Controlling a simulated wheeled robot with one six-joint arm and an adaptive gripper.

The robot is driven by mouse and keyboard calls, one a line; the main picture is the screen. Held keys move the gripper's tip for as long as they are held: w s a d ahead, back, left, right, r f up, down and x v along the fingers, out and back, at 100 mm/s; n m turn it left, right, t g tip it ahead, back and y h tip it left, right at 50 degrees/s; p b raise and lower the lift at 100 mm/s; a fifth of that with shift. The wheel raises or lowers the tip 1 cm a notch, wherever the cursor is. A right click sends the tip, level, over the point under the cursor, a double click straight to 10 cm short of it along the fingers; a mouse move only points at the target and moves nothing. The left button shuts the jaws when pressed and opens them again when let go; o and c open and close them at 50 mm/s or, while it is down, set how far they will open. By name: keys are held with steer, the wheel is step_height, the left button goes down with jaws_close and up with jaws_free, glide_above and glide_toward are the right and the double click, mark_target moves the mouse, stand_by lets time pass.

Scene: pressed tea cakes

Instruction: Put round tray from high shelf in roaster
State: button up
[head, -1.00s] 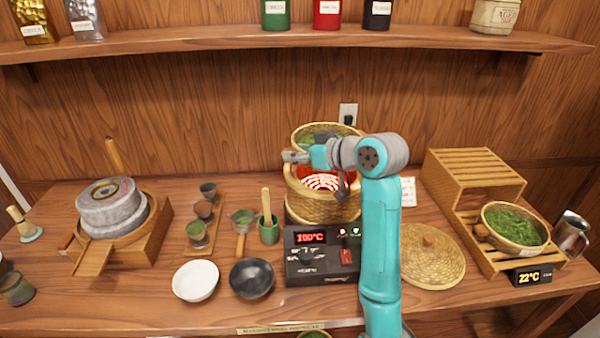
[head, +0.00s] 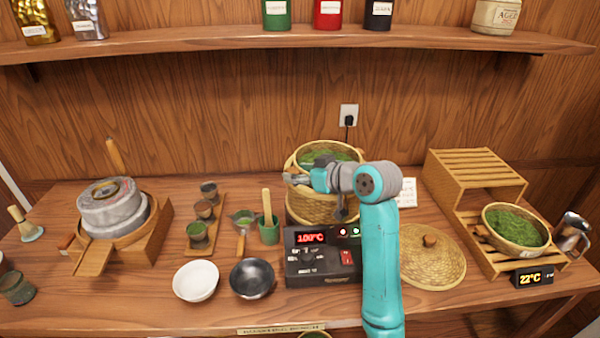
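The round tray (head: 352,151), woven and filled with green leaves, sits at the mouth of the roaster (head: 315,207), a woven drum behind a black control box (head: 322,262) reading 100°C. The tray looks about level and hides the roaster's glowing inside. Whether it rests fully on the roaster cannot be told. My gripper (head: 293,178) is at the tray's near left edge and appears shut on it; the fingertips are small and partly hidden. The high shelf (head: 476,168) of the slatted wooden rack is empty.
A second tray of leaves (head: 516,226) lies on the rack's lower shelf beside a 22°C display (head: 532,278). A woven lid (head: 432,262) lies right of the roaster. White bowl (head: 196,281), black bowl (head: 251,278) and stone mill (head: 112,207) stand to the left.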

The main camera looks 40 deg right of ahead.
steer(key=shift+r, duration=0.1)
steer(key=shift+s+r, duration=0.1)
steer(key=v, duration=1.1)
steer(key=shift+s, duration=0.35)
steer(key=shift+s+r, duration=0.1)
steer(key=shift+r, duration=0.05)
